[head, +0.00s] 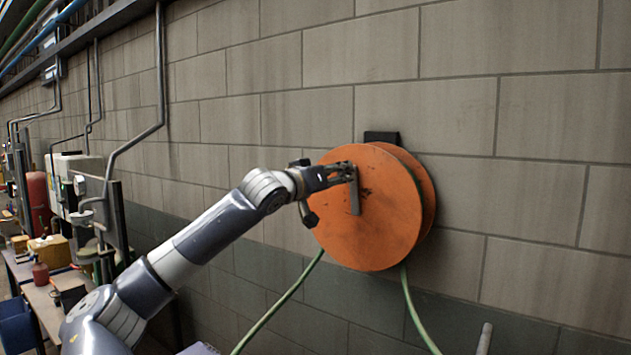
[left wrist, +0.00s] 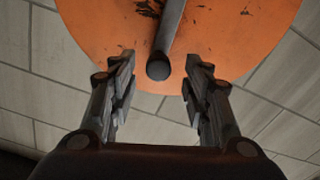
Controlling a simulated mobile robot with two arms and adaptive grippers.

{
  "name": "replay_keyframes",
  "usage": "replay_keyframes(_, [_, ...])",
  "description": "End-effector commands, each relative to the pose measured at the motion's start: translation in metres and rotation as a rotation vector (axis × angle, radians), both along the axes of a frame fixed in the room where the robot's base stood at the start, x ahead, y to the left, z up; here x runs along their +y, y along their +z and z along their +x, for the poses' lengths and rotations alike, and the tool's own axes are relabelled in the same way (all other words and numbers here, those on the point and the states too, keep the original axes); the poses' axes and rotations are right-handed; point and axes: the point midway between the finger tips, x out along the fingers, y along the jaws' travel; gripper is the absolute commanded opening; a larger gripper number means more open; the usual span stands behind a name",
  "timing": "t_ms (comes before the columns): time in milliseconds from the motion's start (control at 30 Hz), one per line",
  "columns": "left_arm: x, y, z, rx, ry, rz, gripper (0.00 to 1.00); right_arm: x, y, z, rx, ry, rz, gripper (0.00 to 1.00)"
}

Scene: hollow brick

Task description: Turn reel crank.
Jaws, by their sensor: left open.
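The orange hose reel (head: 385,225) is mounted on the block wall, with its round face toward me. Its grey crank (head: 354,196) shows as a bar on that face, its upper part close to my left gripper (head: 347,172). In the left wrist view the reel (left wrist: 232,40) fills the top, and the dark crank with its rounded handle end (left wrist: 158,68) points toward me. My left gripper (left wrist: 160,82) is open, one finger on each side of the handle end, with a gap on both sides. My right gripper is not in view.
A green hose (head: 283,302) hangs from the reel and runs down the wall. A black bracket (head: 382,137) shows behind the reel's top. At the left stands a cluttered bench (head: 47,297) with pipes above it. The wall right of the reel is clear.

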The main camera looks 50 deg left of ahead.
Motion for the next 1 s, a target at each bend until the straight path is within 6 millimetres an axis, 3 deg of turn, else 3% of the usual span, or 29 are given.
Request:
replay_keyframes(600, [-0.023,0.0,-0.072,-0.001,-0.003,-0.001,0.44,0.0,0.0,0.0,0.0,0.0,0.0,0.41])
replay_keyframes(1000, [-0.024,-0.001,-0.078,0.001,-0.001,0.002,0.44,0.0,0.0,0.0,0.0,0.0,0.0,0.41])
